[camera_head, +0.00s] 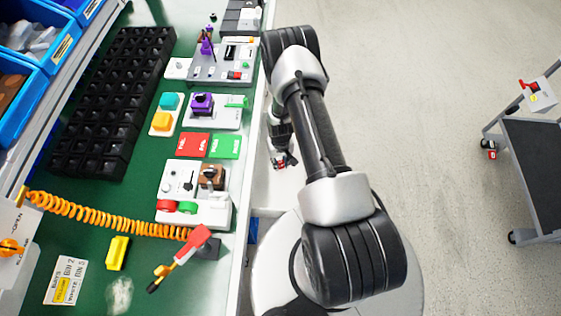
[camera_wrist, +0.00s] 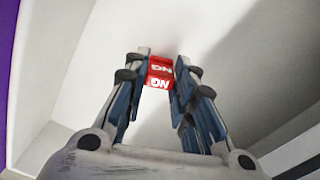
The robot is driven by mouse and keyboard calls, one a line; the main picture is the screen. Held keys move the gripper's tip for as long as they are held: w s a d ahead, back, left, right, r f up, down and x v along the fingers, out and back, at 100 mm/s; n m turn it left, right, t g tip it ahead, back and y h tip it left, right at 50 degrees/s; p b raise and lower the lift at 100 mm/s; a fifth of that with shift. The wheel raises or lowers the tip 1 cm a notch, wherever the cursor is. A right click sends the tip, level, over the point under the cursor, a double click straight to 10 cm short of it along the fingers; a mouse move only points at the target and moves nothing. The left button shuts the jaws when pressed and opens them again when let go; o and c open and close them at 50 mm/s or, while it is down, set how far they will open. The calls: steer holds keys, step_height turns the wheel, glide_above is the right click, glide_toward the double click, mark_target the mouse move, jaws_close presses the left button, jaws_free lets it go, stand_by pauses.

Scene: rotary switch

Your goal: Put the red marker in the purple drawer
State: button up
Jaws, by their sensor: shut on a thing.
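My gripper (camera_wrist: 158,82) is shut on a small red block with white letters, the red marker (camera_wrist: 160,72), held between its two fingertips. In the wrist view the marker is in front of pale, white walls and a floor, like the inside of an open drawer. A purple strip (camera_wrist: 6,60) at the left edge looks like part of the purple drawer. In the head view my gripper (camera_head: 284,160) is beside the bench's right edge, over a white surface (camera_head: 268,190). Whether the marker touches the floor, I cannot tell.
The green bench (camera_head: 140,190) holds switch panels, a red tile (camera_head: 193,145), a green tile (camera_head: 225,146), a black grid rack (camera_head: 115,100) and an orange coiled cord (camera_head: 110,218). A grey cart (camera_head: 535,160) stands right. The floor between is clear.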

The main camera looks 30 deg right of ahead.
steer(key=shift+f, duration=0.1)
steer(key=shift+f, duration=0.15)
steer(key=o, duration=0.9)
steer(key=shift+o, duration=0.2)
steer(key=shift+r, duration=0.2)
